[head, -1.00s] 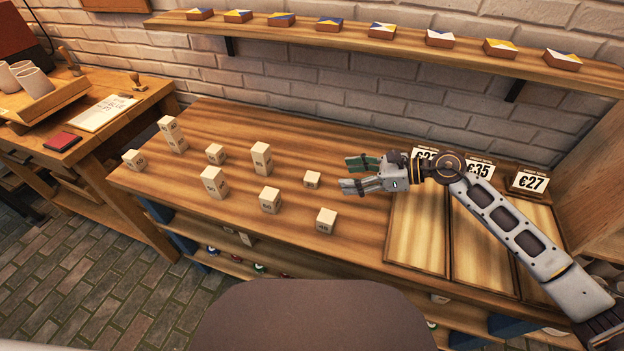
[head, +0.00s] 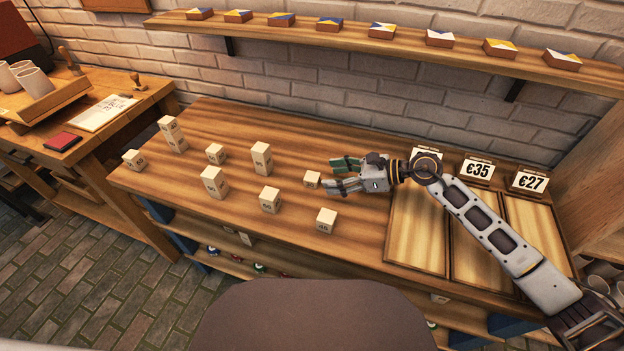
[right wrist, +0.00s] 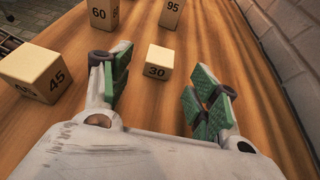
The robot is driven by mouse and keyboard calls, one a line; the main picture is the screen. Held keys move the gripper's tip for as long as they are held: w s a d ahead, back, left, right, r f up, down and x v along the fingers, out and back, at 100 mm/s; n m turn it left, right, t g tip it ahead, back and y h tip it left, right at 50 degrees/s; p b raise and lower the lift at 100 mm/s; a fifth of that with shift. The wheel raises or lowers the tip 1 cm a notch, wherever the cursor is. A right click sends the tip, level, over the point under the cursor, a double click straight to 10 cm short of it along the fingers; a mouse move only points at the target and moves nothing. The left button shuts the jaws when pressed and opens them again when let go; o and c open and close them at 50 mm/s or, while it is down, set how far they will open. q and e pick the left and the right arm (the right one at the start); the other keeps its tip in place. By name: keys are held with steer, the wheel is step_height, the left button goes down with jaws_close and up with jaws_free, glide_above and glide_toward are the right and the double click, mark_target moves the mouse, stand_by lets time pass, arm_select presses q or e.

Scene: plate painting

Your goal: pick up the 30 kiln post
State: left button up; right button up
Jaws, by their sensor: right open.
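The 30 kiln post (head: 312,180) is a small pale block standing on the wooden bench, and its number reads clearly in the right wrist view (right wrist: 158,62). My right gripper (head: 335,174) is open and empty, just to the right of the 30 post in the head view. In the right wrist view the post is ahead of the green-padded fingertips (right wrist: 172,84), in line with the gap between them and apart from both. My left gripper does not show.
The 60 post (right wrist: 102,12) and 95 post (right wrist: 171,12) stand beyond. Several more posts are farther left. Price cards (head: 478,170) and wooden panels (head: 418,235) are at right.

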mark_target(316, 177)
steer(key=shift+x, duration=2.55)
steer(key=c, duration=1.1)
